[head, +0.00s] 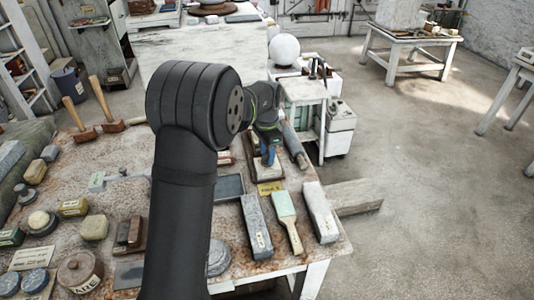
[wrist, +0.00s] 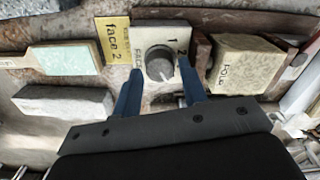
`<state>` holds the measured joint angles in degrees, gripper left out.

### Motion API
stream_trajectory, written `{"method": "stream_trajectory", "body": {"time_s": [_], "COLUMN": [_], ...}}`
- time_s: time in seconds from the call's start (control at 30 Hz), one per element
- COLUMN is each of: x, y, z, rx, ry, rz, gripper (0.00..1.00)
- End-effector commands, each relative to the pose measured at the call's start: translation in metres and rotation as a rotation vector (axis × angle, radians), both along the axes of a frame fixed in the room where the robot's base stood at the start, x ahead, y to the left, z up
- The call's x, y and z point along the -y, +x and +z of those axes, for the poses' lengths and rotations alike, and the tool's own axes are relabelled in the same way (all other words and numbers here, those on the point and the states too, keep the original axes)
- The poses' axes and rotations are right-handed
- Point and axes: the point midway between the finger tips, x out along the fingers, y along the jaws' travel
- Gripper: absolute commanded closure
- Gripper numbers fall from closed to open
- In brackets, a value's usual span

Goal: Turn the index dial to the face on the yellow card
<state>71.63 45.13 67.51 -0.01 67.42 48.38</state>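The yellow card (wrist: 114,42) reads "face 2" and lies left of the dial plate in the wrist view; it also shows in the head view (head: 270,188). The index dial (wrist: 159,66) is a grey round knob on a pale plate (wrist: 150,45) marked with "1", "2" and other lettering. A light pointer line on the knob runs toward the lower right in the wrist view; which mark it meets is unclear. My gripper (wrist: 160,88) is open, its blue fingers on either side of the knob, apparently apart from it. In the head view, my gripper (head: 268,156) stands over the plate.
A tan block labelled "HOLD" (wrist: 245,63) sits close right of the dial plate. Long stone bars (head: 320,212) and several tools crowd the bench (head: 130,170).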

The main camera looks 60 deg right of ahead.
Motion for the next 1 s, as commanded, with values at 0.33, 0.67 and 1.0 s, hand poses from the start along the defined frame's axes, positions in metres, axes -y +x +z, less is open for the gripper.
{"method": "stream_trajectory", "body": {"time_s": [0.33,0.67,1.0], "x": [0.0000,0.0000,0.0001], "y": [0.0001,0.0001,0.0000], "z": [-0.0066,-0.0063,-0.0061], "rx": [0.000,0.000,0.000], "ry": [-0.001,-0.001,-0.001], "rz": [0.000,0.002,0.099], "gripper": [0.61,0.93,0.93]}}
